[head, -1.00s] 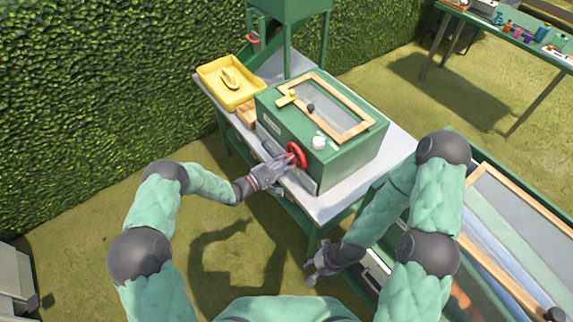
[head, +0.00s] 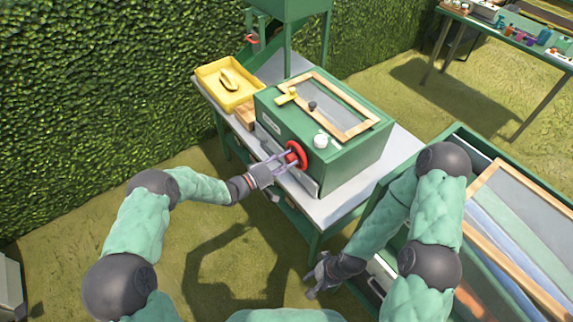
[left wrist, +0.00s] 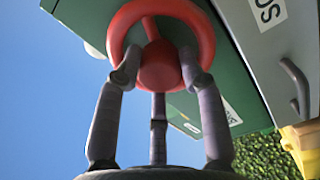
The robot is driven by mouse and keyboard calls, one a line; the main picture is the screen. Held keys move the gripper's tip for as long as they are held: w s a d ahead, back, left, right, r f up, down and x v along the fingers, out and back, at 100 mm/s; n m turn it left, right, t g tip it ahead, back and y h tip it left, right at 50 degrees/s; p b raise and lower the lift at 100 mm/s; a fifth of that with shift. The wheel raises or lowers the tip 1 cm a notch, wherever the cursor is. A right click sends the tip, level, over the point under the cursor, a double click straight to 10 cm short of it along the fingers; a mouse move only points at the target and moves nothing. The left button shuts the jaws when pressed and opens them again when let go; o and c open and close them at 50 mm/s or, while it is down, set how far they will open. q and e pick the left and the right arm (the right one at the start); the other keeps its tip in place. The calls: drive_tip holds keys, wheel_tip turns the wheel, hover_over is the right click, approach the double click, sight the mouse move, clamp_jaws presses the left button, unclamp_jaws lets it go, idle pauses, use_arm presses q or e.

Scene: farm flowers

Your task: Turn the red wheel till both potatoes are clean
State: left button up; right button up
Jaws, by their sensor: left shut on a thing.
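The red wheel (head: 297,155) is on the front face of the green box (head: 345,165). My left gripper (head: 287,158) is at the wheel. In the left wrist view its three fingers (left wrist: 155,90) reach up to the red wheel (left wrist: 205,35), with the fingertips at the rim and around the hub. It is shut on the wheel. My right gripper (head: 313,284) hangs low, clear of the table, with its fingers apart and empty. No potato can be made out through the box's wood-framed window (head: 330,105).
The box stands on a grey-topped table (head: 400,150). A yellow tray (head: 228,83) is at its far left end. A green bin (head: 470,150) stands at the right. A hedge closes the left.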

use_arm(q)
drive_tip(key=shift+m, duration=0.4)
drive_tip(key=o, duration=1.2)
drive_tip(key=shift+c, duration=0.2)
drive_tip(key=v, duration=1.2)
drive_tip(key=shift+f, duration=0.1)
